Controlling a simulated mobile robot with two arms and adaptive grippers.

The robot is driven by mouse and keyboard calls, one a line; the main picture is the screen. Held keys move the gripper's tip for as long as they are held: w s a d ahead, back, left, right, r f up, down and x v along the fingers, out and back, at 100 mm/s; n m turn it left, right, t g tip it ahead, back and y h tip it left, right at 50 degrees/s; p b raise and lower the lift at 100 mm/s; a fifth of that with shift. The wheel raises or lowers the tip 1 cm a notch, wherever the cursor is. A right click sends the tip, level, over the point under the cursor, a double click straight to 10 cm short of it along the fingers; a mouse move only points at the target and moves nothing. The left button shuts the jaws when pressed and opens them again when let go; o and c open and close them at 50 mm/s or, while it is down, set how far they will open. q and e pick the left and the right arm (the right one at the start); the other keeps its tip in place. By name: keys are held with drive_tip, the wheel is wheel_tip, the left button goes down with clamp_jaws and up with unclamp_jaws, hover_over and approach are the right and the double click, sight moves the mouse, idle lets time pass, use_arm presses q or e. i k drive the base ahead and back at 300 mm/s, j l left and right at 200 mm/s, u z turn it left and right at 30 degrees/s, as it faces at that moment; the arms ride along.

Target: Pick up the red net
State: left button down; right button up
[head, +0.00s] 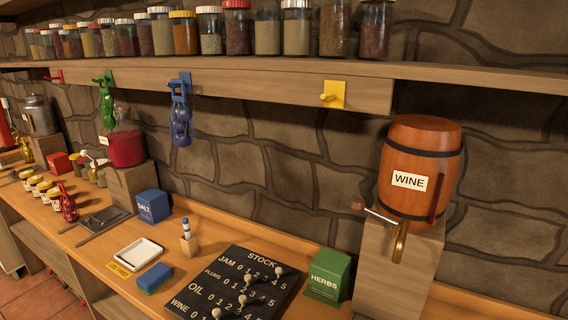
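A red net (69,206) appears to be the small dark red bundle standing on the wooden counter at the left, just right of several small jars. It is small in the picture, so its details are hard to tell. A red hook (55,77) on the shelf board at the far left has nothing visible hanging on it. A green net (106,100) hangs from a green hook, and a blue net (180,122) hangs from a blue hook (178,86). Neither of my grippers is in view.
A dark slate (100,218) lies right of the red net. A blue SALT box (153,206), a white tray (134,254), a STOCK board (232,285), a green HERBS box (328,275) and a wine barrel (420,165) follow rightward. A yellow hook (333,95) is empty.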

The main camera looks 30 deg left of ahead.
sight(69, 206)
drive_tip(key=u, duration=2.45)
drive_tip(key=i+j+u, duration=0.3)
drive_tip(key=i, duration=0.15)
drive_tip(key=i+j+u, duration=0.15)
drive_tip(key=i+u, duration=0.15)
drive_tip(key=i, duration=0.15)
drive_tip(key=i+u, duration=0.3)
drive_tip(key=i, duration=0.15)
drive_tip(key=i+j+z, duration=0.2)
drive_tip(key=i, duration=0.25)
drive_tip(key=i+z, duration=0.2)
drive_tip(key=i, duration=0.2)
drive_tip(key=i+j+z, duration=0.2)
drive_tip(key=i, duration=0.25)
